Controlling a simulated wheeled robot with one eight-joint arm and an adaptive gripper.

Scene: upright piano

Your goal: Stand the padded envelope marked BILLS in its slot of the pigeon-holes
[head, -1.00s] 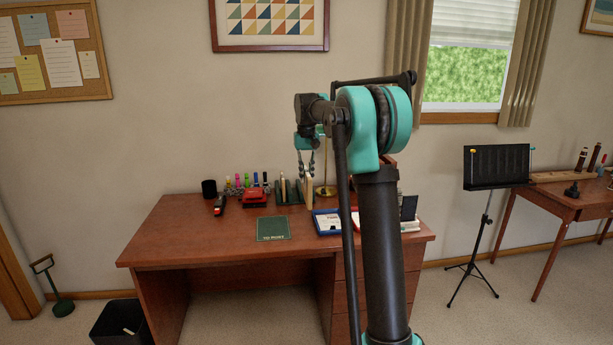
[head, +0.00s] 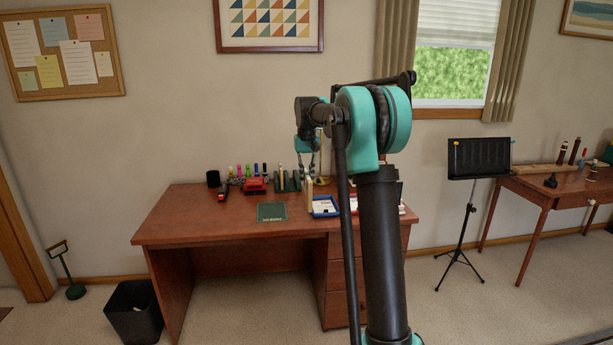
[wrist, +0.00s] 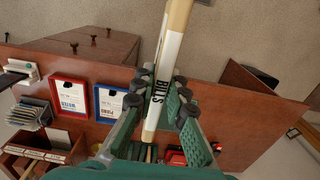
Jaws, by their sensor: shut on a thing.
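My gripper (head: 309,170) is shut on the padded envelope (head: 309,190), held above the desk. In the wrist view the envelope (wrist: 165,80) stands edge-on between the fingers, a tan body with a white band marked BILLS. Its far end runs out of the top of the picture. A wooden box with dividers (wrist: 22,165), which looks like the pigeon-holes, is partly visible at the lower left of the wrist view. Its slot labels cannot be read. In the head view my arm hides most of that part of the desk.
On the desk (head: 225,232) are a red-rimmed tray (wrist: 70,97), a blue-rimmed tray (wrist: 110,103), a stack of letters (wrist: 33,113), a dark green mat (head: 271,212) and a red object (head: 256,186). A bin (head: 133,308) stands on the floor at left. A music stand (head: 478,160) is at right.

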